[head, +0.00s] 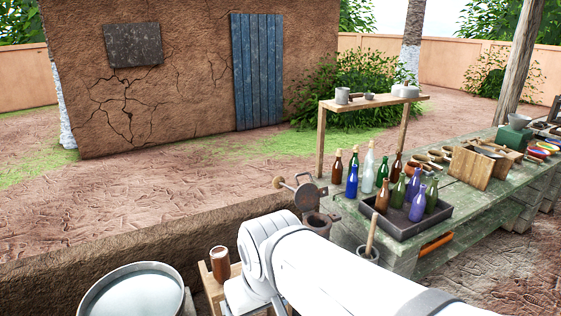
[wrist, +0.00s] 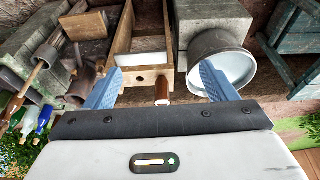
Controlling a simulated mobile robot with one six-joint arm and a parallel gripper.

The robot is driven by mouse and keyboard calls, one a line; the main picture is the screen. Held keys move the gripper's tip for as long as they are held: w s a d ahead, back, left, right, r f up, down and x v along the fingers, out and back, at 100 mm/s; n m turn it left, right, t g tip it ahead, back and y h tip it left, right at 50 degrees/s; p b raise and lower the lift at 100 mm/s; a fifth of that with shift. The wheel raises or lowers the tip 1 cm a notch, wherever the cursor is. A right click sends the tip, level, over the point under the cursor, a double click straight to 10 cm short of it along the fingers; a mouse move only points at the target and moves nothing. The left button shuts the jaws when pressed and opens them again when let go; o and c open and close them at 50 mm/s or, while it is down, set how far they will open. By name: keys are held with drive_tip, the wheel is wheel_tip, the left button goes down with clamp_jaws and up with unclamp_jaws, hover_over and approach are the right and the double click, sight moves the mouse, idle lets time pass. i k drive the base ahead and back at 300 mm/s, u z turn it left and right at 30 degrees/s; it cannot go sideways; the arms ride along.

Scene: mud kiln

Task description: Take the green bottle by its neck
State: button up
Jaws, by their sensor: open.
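A dark green bottle (head: 383,170) stands upright on the worn green table, in a row behind the dark tray (head: 447,212). Olive-green bottles (head: 432,196) stand inside the tray, among brown and purple ones. In the wrist view a green bottle (wrist: 28,121) shows small at the left edge, beside a blue one; I cannot tell which green bottle it is. My gripper (wrist: 161,68) is open, its two blue fingers wide apart with nothing held. It is well away from the bottles, above a wooden crate. In the head view my arm hides the gripper.
A brown jar (head: 220,265) and a wide metal basin (head: 133,296) stand at the lower left. A raised wooden shelf (head: 375,102) with pots stands over the table behind the bottles. A mortar with a pestle (head: 371,238) stands before the tray. The ground left is clear.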

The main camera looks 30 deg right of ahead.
sight(432, 193)
drive_tip(key=z, duration=1.9)
drive_tip(key=k, duration=1.1)
drive_tip(key=z, duration=0.75)
drive_tip(key=i, duration=3.45)
drive_tip(key=u, duration=1.05)
drive_tip(key=i, duration=0.6)
drive_tip(key=u, duration=0.5)
